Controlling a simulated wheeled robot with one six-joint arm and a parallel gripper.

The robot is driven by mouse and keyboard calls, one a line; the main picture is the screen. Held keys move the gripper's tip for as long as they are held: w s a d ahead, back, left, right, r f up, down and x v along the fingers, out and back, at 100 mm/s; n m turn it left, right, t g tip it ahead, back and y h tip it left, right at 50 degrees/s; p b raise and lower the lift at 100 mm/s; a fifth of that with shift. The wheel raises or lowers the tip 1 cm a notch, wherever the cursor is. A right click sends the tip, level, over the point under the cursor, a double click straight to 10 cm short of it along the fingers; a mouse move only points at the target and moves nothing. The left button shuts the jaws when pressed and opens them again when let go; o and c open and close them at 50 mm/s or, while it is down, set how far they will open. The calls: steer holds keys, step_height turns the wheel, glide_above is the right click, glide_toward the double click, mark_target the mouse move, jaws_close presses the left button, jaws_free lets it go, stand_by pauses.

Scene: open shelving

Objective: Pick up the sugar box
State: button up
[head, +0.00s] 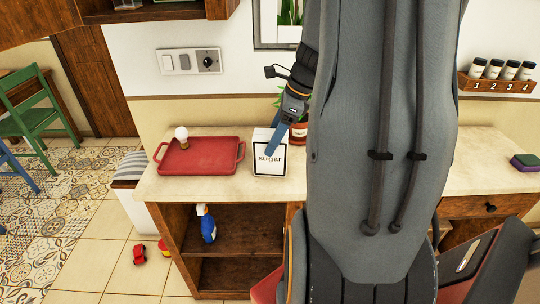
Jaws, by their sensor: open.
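The sugar box (270,168) is a white carton with a dark-framed label reading "sugar". It stands upright on the pale counter (215,188), just right of the red tray. My gripper (270,151) reaches down from the upper right, its blue finger overlapping the upper part of the box in the head view. The jaws are open. Only one finger shows clearly, so I cannot tell whether it touches the box or whether the box lies between the fingers.
A red tray (200,160) holds a light bulb (182,136) at its rear left. A red jar (299,132) stands close behind the box, partly hidden by my arm. A spray bottle (208,226) stands on the shelf below. The wall is close behind the counter.

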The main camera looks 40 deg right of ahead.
steer(key=shift+p+x, duration=0.65)
steer(key=shift+x, duration=2.5)
